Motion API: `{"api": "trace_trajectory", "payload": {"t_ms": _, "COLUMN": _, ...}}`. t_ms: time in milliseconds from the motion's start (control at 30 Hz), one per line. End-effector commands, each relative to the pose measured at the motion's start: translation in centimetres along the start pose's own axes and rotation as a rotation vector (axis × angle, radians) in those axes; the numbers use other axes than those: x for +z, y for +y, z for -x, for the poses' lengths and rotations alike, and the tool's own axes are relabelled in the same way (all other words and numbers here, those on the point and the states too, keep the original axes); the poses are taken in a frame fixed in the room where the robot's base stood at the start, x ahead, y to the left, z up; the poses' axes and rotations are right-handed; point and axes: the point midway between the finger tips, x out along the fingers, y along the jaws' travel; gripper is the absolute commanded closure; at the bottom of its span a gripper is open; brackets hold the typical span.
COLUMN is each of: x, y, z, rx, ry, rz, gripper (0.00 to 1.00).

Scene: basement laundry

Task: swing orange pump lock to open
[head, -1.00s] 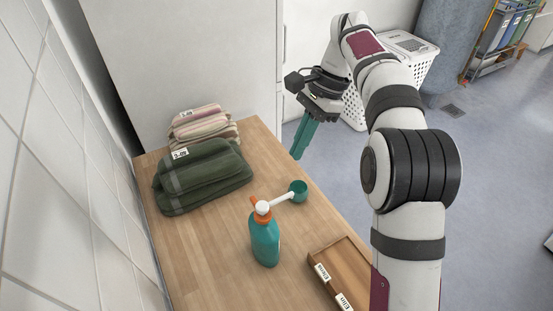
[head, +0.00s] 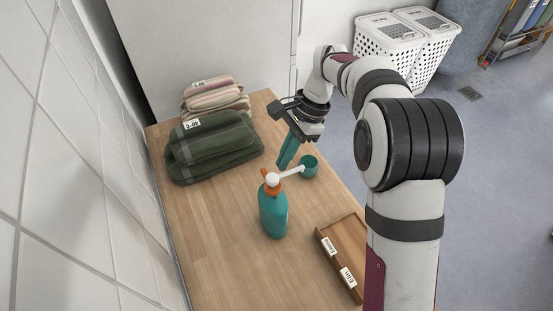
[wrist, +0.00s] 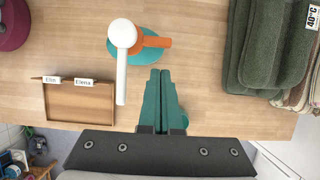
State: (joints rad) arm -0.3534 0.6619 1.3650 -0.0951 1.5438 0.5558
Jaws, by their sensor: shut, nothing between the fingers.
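The teal pump bottle (head: 273,213) stands upright on the wooden table, with a white pump head (head: 272,180) whose spout points right. The orange pump lock (head: 266,173) sits under the pump head, and its lever sticks out toward the back left. In the wrist view the orange lock lever (wrist: 157,42) points right from the neck, and the white spout (wrist: 121,78) points down. My gripper (head: 283,163) is shut and empty, above the table behind the bottle, apart from the lock. In the wrist view the gripper's teal fingers (wrist: 160,75) lie together just below the bottle.
A teal cup (head: 309,167) stands near the spout's end by the table's right edge. A wooden tray (head: 331,240) with name labels lies at the front right. Folded green towels (head: 212,146) and striped towels (head: 216,97) lie at the back left.

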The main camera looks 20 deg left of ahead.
Motion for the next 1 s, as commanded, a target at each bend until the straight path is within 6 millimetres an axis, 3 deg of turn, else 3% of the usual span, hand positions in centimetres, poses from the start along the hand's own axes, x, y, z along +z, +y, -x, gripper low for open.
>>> {"api": "trace_trajectory", "payload": {"t_ms": 200, "x": 1.8, "y": 0.0, "z": -0.7, "rx": 0.000, "ry": 0.000, "rz": 0.001, "gripper": 1.00}}
{"api": "trace_trajectory", "payload": {"t_ms": 1000, "x": 2.1, "y": -0.2, "z": -0.8, "rx": 0.030, "ry": -0.001, "rz": 0.070, "gripper": 1.00}}
